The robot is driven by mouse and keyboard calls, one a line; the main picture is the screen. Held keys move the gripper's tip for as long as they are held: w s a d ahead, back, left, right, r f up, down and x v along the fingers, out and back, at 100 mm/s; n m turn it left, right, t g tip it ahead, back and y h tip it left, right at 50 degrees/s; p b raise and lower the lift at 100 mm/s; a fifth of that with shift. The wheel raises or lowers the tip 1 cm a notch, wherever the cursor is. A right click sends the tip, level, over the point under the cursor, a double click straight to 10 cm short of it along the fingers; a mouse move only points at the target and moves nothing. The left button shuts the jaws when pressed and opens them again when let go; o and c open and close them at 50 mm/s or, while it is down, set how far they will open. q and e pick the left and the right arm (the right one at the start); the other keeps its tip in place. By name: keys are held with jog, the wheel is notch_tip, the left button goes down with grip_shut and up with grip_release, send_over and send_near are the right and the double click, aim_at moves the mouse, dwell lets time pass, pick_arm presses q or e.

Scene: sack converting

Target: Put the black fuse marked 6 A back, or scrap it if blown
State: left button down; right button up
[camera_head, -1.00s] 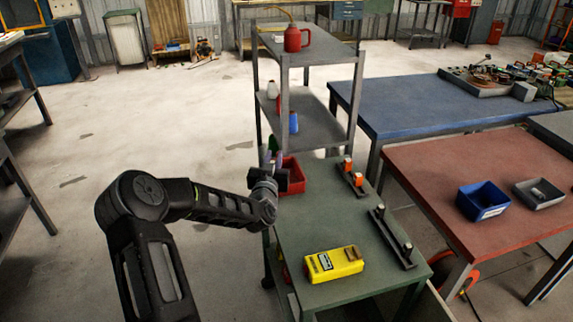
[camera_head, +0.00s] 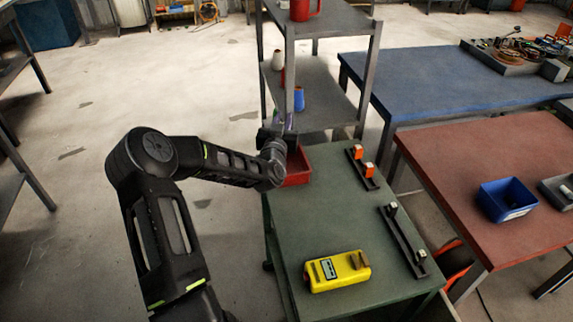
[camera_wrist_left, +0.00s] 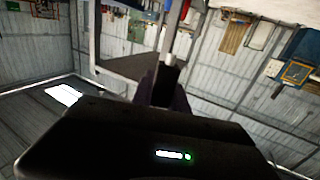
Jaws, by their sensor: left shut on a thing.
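My left gripper (camera_head: 277,132) is over the far left part of the green table, just behind the red bin (camera_head: 298,170). In the left wrist view the gripper (camera_wrist_left: 165,88) is shut on a small dark piece with a pale end (camera_wrist_left: 169,67), likely the black fuse; no marking is readable. The head view hides this piece. A yellow tester (camera_head: 337,271) lies at the table's near end. Another black holder (camera_head: 405,241) has pale-topped clips at both ends and a bare middle. My right gripper is not in view.
A grey shelf rack (camera_head: 320,107) with bottles stands right behind the green table (camera_head: 335,215). A red-topped table (camera_head: 465,165) with a blue bin (camera_head: 507,200) and a grey tray (camera_head: 557,191) is to the right. The middle of the green table is clear.

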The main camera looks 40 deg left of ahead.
pick_arm(q)
jog(key=shift+f+b, duration=1.5)
jog(key=shift+f, duration=1.25)
jog(key=c, duration=1.2)
grip_release()
jog(key=shift+s, duration=0.1)
jog(key=b+v, duration=0.1)
jog(key=v, duration=0.6)
jog(key=shift+s, duration=0.3)
jog(key=shift+d+r, duration=0.1)
jog(key=shift+d, duration=0.05)
jog(key=shift+s, duration=0.1)
